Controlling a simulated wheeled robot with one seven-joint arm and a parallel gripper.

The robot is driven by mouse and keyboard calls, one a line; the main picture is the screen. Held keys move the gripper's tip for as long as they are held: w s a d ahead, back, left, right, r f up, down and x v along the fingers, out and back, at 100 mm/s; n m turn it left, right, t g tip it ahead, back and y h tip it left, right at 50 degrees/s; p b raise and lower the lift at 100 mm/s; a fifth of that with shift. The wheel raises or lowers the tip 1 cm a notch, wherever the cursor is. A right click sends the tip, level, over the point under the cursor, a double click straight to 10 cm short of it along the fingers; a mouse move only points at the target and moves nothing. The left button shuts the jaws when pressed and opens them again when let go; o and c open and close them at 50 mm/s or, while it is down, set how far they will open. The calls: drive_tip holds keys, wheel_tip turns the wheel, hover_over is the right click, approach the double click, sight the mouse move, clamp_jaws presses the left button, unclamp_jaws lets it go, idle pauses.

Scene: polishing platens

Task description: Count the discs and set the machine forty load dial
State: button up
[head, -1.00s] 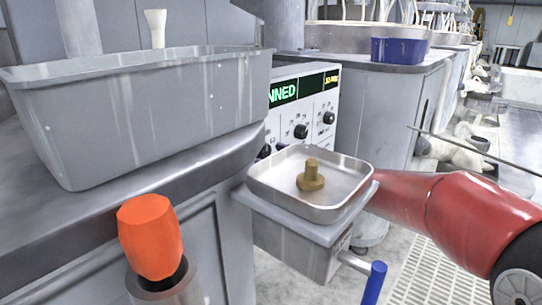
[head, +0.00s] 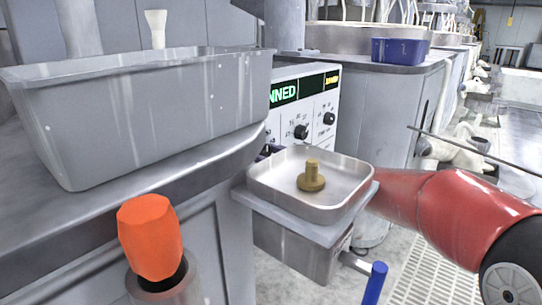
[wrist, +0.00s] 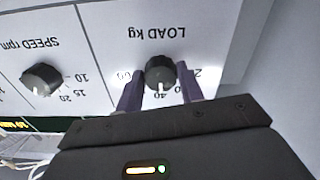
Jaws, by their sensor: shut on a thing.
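In the wrist view, the black load dial (wrist: 160,72) is on a white panel under upside-down "LOAD kg" lettering. My gripper (wrist: 160,78) has its two purple fingers on either side of the dial, shut on it. A metal tray (head: 262,201) holds one brass-coloured stepped disc piece (head: 311,178) with a knob. The machine's control panel (head: 315,108) shows behind the tray, with a green display ending "NNED" and a smaller yellow one.
The speed dial (wrist: 41,79) is beside the load dial. A grey bin (head: 150,120) stands on the bench at left, with an orange knob (head: 150,236) in front. A blue bin (head: 399,51) stands on a farther machine. A blue-capped handle (head: 374,283) sticks up below the tray.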

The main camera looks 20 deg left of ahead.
drive_tip(key=shift+n, duration=0.4)
drive_tip(key=n+b, duration=0.1)
drive_tip(key=n, duration=0.1)
drive_tip(key=shift+n, duration=0.4)
drive_tip(key=shift+n+b, duration=1)
drive_tip(key=shift+n, duration=1.1)
drive_tip(key=o, duration=1)
drive_tip(key=shift+v, duration=3.95)
drive_tip(key=shift+w+r, duration=0.1)
